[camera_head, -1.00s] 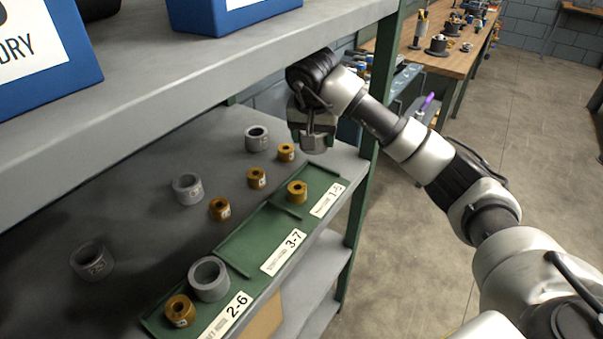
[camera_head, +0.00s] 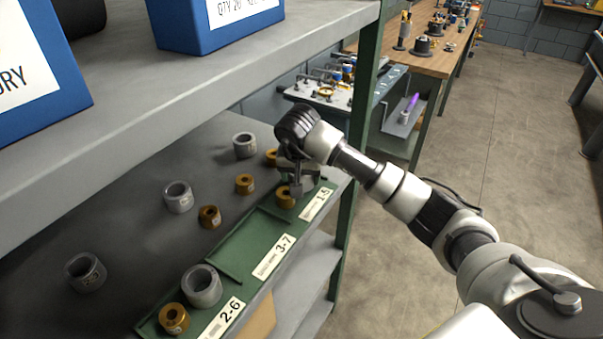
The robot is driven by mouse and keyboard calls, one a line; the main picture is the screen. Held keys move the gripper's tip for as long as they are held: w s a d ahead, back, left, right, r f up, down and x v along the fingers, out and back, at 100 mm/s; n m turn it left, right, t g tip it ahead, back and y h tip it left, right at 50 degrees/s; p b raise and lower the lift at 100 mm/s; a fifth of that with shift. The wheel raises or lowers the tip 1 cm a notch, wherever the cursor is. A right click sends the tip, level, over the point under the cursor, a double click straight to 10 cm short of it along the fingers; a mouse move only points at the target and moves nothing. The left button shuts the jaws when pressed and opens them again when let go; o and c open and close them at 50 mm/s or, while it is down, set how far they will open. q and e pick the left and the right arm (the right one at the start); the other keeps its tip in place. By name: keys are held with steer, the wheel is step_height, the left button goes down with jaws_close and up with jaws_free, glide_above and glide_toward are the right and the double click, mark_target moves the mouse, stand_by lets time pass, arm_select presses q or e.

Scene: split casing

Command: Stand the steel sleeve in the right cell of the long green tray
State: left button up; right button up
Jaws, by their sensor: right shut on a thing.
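The long green tray (camera_head: 231,249) lies along the front edge of the shelf, with three cells labelled 2-6, 3-7 and 1-5. The right cell, 1-5, holds a brass bushing (camera_head: 285,197). The middle cell is empty. The left cell holds a steel sleeve (camera_head: 202,287) standing beside a brass bushing (camera_head: 173,318). My right gripper (camera_head: 298,184) points down over the right cell, just behind and beside its bushing. It is shut on a grey steel sleeve, mostly hidden by the fingers; I cannot tell whether the sleeve touches the tray floor. My left gripper is not in view.
Loose steel sleeves (camera_head: 178,197) and brass bushings (camera_head: 245,184) stand on the grey shelf behind the tray. An upper shelf (camera_head: 225,85) with blue bins (camera_head: 185,28) overhangs at the left. A green post (camera_head: 349,215) stands right of the tray.

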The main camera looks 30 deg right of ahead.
steer(key=shift+f, duration=0.1)
steer(key=o, duration=1)
steer(key=shift+r, duration=0.25)
steer(key=shift+s+a+r, duration=0.1)
steer(key=shift+r, duration=0.25)
steer(key=b+v, duration=0.1)
steer(key=v, duration=1)
